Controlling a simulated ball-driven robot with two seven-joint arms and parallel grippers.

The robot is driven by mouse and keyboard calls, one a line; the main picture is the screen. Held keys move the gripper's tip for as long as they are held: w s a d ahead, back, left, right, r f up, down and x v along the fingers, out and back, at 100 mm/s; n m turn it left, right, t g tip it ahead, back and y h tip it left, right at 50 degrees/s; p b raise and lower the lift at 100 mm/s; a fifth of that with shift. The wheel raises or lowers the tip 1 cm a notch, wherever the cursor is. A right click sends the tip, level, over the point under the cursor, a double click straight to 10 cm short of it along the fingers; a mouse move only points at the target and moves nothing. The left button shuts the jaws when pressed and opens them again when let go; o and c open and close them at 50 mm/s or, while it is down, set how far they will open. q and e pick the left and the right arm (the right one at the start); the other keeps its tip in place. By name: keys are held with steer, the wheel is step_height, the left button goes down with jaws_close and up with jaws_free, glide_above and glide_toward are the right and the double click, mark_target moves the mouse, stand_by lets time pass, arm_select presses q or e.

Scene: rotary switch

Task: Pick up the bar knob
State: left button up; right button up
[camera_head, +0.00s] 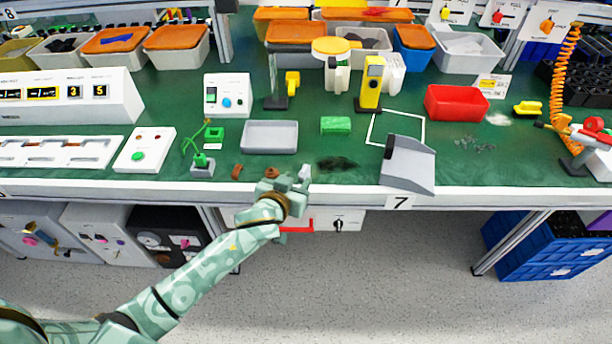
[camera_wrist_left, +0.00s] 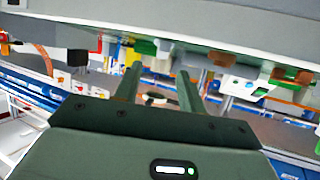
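My left gripper (camera_head: 284,184) is at the front edge of the green table in the head view. In the left wrist view its two fingers (camera_wrist_left: 158,82) stand apart with no object clearly held between them. Small loose pieces lie near it: a brown piece (camera_head: 237,171), a second brown piece (camera_head: 271,173) and a pale grey piece (camera_head: 304,172) close by the fingers. The brown pieces also show in the wrist view (camera_wrist_left: 290,75). I cannot tell which piece is the bar knob. My right gripper is not in view.
A green holder (camera_head: 202,165) stands to the left. A white box with a black rotary knob (camera_head: 338,224) is under the table.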

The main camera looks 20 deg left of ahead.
mark_target(304, 170)
arm_select(q)
steer(key=shift+x, duration=1.1)
steer(key=b+x, duration=0.3)
steer(key=x, duration=0.1)
steer(key=shift+w+a+f, duration=0.15)
steer(key=shift+w+f, duration=0.1)
steer(key=shift+w, duration=0.05)
steer(key=shift+w+f, duration=0.1)
steer(key=shift+w, duration=0.25)
steer(key=shift+r, duration=0.2)
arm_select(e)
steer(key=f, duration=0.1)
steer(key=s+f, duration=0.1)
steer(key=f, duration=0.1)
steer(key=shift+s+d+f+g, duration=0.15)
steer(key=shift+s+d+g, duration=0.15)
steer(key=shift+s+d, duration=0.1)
arm_select(q)
steer(key=shift+c, duration=0.3)
jaws_close()
